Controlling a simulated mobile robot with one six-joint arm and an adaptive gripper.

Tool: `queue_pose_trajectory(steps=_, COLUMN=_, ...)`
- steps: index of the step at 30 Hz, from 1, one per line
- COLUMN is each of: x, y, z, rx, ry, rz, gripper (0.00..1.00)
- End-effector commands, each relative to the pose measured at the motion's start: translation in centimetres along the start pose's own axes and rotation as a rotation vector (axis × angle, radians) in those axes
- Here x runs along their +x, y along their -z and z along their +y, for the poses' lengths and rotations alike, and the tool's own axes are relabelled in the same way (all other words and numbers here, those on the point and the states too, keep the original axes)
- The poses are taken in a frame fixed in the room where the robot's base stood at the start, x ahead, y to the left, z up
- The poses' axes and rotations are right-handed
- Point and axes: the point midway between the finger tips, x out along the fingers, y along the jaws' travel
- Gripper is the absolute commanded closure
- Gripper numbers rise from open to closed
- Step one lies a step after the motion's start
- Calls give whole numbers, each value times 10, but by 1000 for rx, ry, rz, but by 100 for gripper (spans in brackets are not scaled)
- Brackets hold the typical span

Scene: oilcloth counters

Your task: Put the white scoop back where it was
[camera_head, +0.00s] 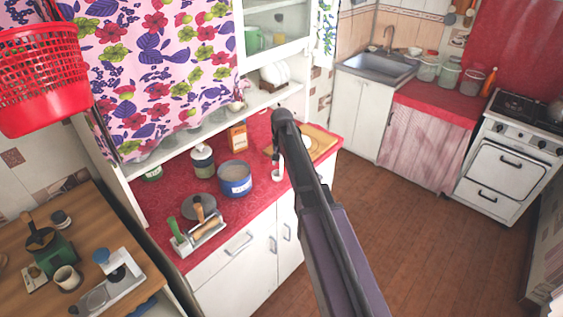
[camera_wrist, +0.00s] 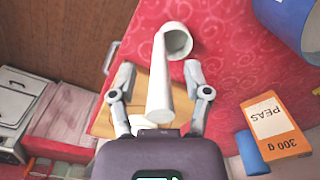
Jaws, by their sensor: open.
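The white scoop (camera_wrist: 160,80) is in the wrist view with its handle between my gripper's (camera_wrist: 152,72) two fingers and its round cup end over the red counter. The fingers are spread, with a gap on each side of the handle. In the head view the scoop (camera_head: 278,174) shows low at the counter's front part, right of the blue pot. My gripper (camera_head: 277,152) is just above it there, partly hidden by my arm. I cannot tell whether the scoop's cup rests on the counter.
The blue pot (camera_head: 235,180) and the orange peas box (camera_head: 237,136) stand left of the scoop. A wooden board (camera_head: 320,143) lies on the right. A rack with wooden and green handles (camera_head: 196,236) stands at the front left.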

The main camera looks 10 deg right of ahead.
Motion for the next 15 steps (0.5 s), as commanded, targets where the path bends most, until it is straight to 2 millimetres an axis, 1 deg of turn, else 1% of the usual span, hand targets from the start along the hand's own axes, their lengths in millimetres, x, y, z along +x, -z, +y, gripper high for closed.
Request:
queue_pose_trajectory(steps=8, x=-12, y=0, z=0, rx=0, ry=0, rz=0, gripper=38)
queue_pose_trajectory(steps=15, x=-30, y=0, z=0, rx=0, ry=0, rz=0, gripper=38)
